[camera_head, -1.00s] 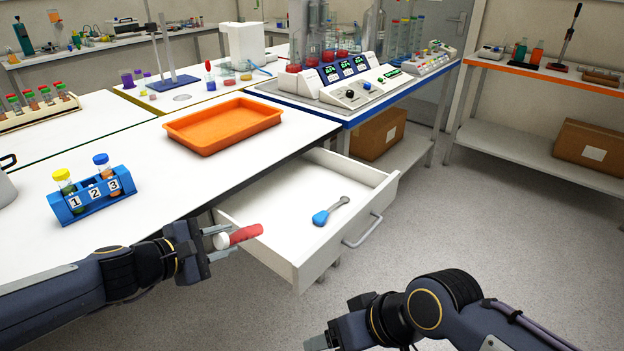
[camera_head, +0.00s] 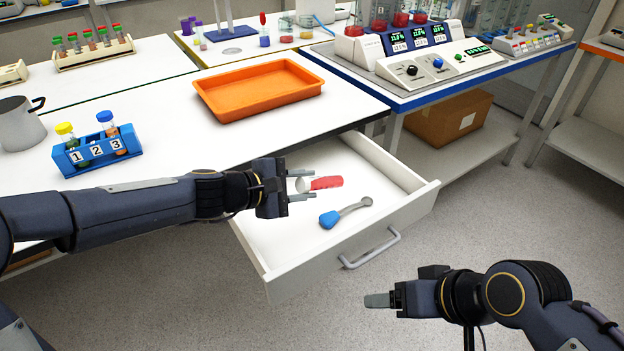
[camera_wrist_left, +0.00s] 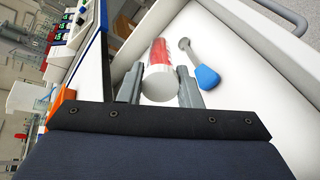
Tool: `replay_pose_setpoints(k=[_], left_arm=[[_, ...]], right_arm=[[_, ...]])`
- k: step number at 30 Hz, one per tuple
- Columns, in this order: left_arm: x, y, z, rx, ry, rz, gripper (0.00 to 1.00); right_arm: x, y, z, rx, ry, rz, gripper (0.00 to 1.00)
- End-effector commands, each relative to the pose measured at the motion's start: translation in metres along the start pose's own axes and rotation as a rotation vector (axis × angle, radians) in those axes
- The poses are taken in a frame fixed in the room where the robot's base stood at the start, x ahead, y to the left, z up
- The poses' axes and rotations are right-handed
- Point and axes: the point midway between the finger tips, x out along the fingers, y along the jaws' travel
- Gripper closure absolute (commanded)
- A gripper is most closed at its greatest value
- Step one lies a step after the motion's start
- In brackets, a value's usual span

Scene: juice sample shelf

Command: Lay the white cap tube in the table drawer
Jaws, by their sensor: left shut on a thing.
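The white cap tube (camera_head: 326,183), with a red body and a white cap, is in my left gripper (camera_head: 301,186), over the open table drawer (camera_head: 283,262). In the left wrist view the tube (camera_wrist_left: 159,62) lies between the two fingers (camera_wrist_left: 161,90), cap toward the palm. I cannot tell whether it touches the drawer floor. A blue-handled spoon (camera_head: 346,212) lies in the drawer beside the tube, also in the left wrist view (camera_wrist_left: 206,76). My right gripper (camera_head: 378,300) is at the lower right, away from the drawer; its finger opening cannot be made out.
A blue rack (camera_head: 98,151) numbered 1, 2, 3 holds a yellow-capped and a blue-capped tube on the table. An orange tray (camera_head: 260,90) stands behind the drawer. A grey mug (camera_head: 20,124) is at the left. The drawer's right part is bare.

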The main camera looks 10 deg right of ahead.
Motion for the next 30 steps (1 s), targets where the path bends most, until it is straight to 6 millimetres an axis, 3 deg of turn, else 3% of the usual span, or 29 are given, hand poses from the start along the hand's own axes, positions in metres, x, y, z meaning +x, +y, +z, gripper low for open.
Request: replay_pose_setpoints(k=[18, 30], left_arm=[[0.025, -0.05, -0.036, -0.001, 0.0, 0.0, 0.92], [0.026, -0.053, -0.038, -0.001, 0.0, 0.0, 0.92]], right_arm=[[0.046, 0.021, 0.023, 0.0, 0.0, 0.0, 0.27], [0.049, 0.022, 0.025, 0.0, 0.0, 0.0, 0.27]])
